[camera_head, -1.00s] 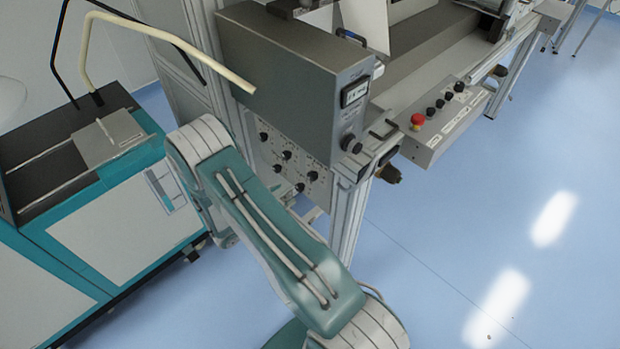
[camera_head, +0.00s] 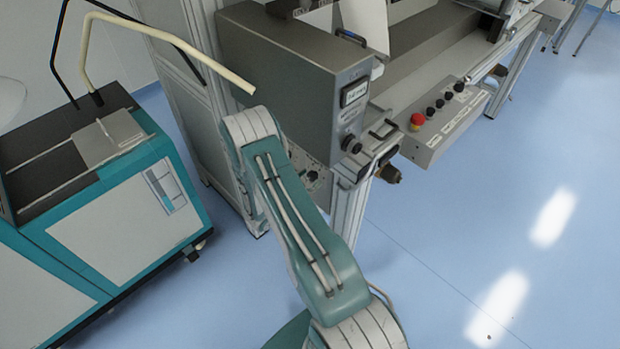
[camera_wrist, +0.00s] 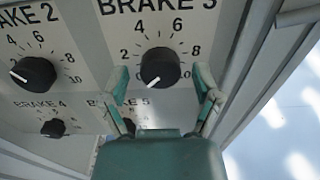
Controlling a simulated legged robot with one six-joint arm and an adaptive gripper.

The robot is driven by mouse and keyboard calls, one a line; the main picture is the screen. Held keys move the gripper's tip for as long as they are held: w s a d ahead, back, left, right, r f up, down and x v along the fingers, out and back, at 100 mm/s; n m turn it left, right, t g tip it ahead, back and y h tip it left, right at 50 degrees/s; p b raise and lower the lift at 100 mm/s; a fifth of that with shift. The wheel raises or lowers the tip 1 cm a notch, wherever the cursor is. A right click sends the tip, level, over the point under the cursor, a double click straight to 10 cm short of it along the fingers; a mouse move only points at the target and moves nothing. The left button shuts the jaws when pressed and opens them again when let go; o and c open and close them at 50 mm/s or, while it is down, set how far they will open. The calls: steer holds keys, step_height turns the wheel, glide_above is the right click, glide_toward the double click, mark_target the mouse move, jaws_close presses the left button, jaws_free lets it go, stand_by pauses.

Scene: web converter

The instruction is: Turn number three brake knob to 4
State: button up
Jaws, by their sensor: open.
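The brake 3 knob (camera_wrist: 160,67) is a round black knob under the "BRAKE 3" label, at upper middle in the wrist view. Its white mark points down and slightly left, near the 0 end of its printed scale. My gripper (camera_wrist: 162,75) is open, with one green finger on each side of this knob. I cannot tell whether either finger touches it. The lower right of the scale is partly covered by the right finger. In the head view my arm hides most of the knob panel, and my gripper does not show.
The brake 2 knob (camera_wrist: 33,74) is to the left, with brake 4 (camera_wrist: 53,127) and the partly hidden brake 5 (camera_wrist: 128,125) below. In the head view, a red button (camera_head: 417,121) sits on a side control box. A teal cabinet (camera_head: 125,225) stands left; blue floor lies open right.

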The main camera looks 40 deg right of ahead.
jaws_close()
steer(key=shift+m, duration=0.3)
steer(key=m, duration=0.4)
steer(key=shift+w+m, duration=0.15)
steer(key=shift+m, duration=0.15)
steer(key=m, duration=0.5)
steer(key=shift+r, duration=0.1)
steer(key=m, duration=0.6)
steer(key=shift+m, duration=2.5)
